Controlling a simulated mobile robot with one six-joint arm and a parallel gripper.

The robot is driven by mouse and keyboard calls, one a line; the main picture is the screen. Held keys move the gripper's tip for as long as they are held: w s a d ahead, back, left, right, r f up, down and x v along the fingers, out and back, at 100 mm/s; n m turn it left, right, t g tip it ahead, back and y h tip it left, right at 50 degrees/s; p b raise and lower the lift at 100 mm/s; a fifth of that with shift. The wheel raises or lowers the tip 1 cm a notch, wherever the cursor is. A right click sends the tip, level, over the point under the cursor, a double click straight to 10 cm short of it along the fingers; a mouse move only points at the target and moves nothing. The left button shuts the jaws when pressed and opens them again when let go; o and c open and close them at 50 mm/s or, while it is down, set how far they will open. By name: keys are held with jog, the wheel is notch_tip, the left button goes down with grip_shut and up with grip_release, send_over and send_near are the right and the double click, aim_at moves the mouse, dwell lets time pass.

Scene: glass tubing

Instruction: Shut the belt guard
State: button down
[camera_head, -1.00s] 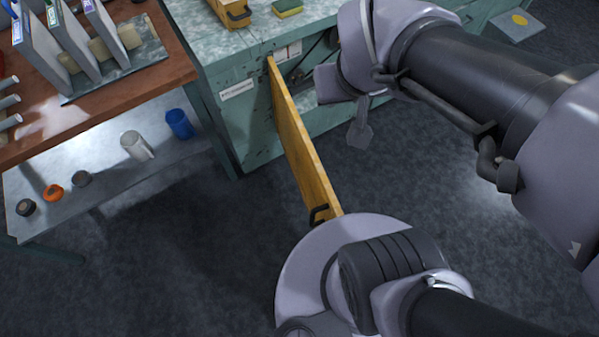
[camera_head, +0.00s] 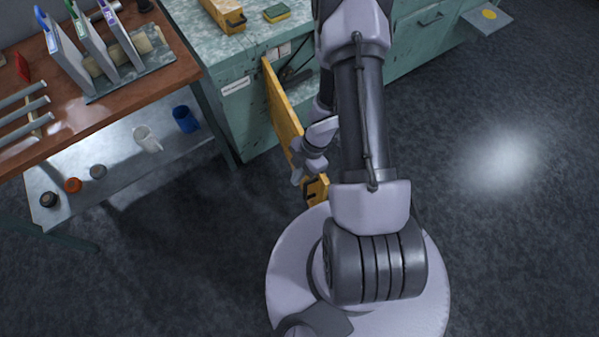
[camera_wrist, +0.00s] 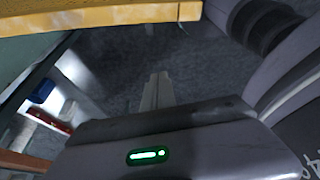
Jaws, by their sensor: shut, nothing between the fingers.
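The belt guard (camera_head: 283,106) is a yellow panel standing open, swung out from the front of the green cabinet (camera_head: 238,118). A dark handle (camera_head: 311,190) shows near its free end. The cabinet opening behind it shows dark parts inside. My gripper (camera_head: 297,177) is by the outer half of the guard and hides part of it; I cannot tell whether they touch. In the wrist view my gripper (camera_wrist: 157,88) is shut and empty, pointing over the floor, and the guard's yellow edge (camera_wrist: 100,17) crosses the top, apart from the fingertips.
A wooden bench (camera_head: 110,98) with a rack of upright panels stands at left. Its lower shelf (camera_head: 120,185) bears a white mug (camera_head: 147,140), a blue cup (camera_head: 186,120) and several small round items. A yellow block (camera_head: 222,14) and a sponge (camera_head: 276,13) lie on the cabinet. Floor at right is clear.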

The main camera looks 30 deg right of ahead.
notch_tip(320, 180, down, 6)
jog(key=d+b, duration=0.1)
jog(key=b, duration=0.2)
jog(key=shift+d+f, duration=0.2)
jog(key=shift+d, duration=0.2)
jog(key=shift+d, duration=0.1)
